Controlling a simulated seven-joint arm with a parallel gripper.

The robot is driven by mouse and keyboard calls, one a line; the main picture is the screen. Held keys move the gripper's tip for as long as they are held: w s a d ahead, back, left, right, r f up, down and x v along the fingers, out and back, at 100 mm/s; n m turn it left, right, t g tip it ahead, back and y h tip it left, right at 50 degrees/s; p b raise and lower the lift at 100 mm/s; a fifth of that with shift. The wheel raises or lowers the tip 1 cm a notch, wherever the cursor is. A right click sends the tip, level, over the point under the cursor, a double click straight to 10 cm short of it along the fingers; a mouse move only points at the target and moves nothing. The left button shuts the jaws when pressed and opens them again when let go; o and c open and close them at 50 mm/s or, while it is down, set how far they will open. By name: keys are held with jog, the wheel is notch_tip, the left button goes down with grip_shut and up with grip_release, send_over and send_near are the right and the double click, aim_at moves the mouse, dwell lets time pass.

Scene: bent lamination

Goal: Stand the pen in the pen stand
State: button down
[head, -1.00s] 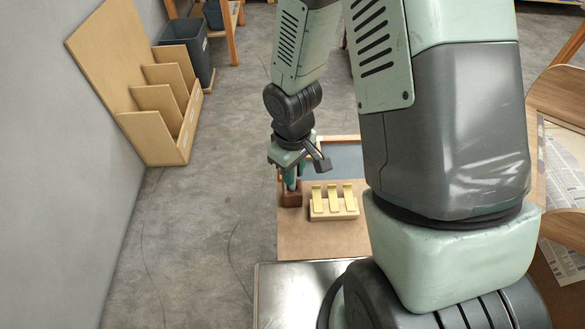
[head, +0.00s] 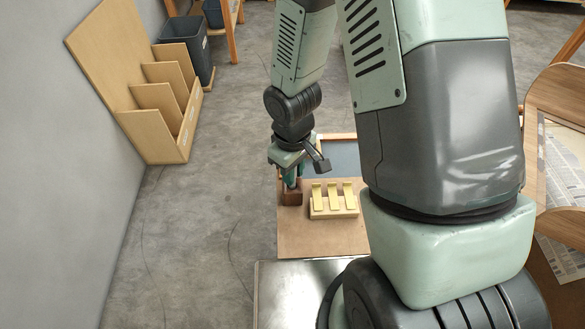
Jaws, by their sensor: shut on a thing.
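My gripper (head: 291,179) points down at the far left of the wooden table, right over a small dark brown block, which looks like the pen stand (head: 291,198). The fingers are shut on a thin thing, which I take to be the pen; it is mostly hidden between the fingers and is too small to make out. The fingertips are at the top of the stand or just above it. Whether the pen's lower end is inside the stand cannot be told from this view.
A pale yellow holder with three upright slats (head: 333,201) stands just right of the stand. A blue-grey panel (head: 346,158) lies behind it. The table's front part (head: 310,238) is clear. A wooden rack (head: 160,130) and a dark bin (head: 187,62) stand on the floor at left.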

jog(key=shift+f, duration=0.1)
jog(key=c, duration=0.8)
grip_release()
jog(key=shift+o, duration=0.2)
jog(key=shift+r, duration=3)
